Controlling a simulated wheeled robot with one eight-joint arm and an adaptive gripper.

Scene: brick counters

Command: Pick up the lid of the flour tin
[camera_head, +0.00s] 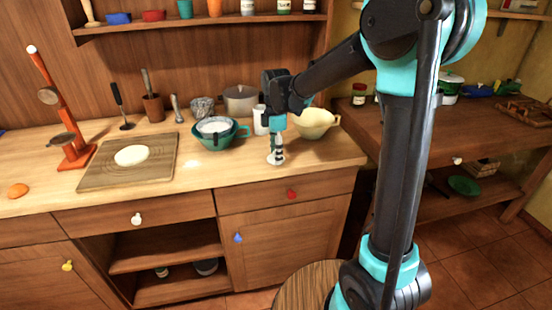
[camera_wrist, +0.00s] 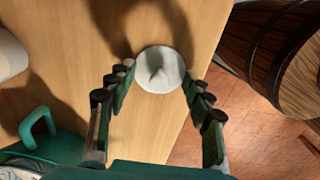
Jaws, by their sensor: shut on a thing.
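The lid (camera_head: 275,160) is a pale round disc near the front edge of the light wooden counter. I cannot tell whether the lid touches the counter. A white canister (camera_head: 261,120), perhaps the flour tin, stands just behind my gripper.
A teal bowl (camera_head: 219,138) with a white one inside stands left of my gripper, and a cream bowl (camera_head: 313,123) stands to the right. A metal pot (camera_head: 240,100) is behind. A board (camera_head: 110,173) lies farther left. A wooden barrel (camera_wrist: 262,45) stands beyond the counter edge.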

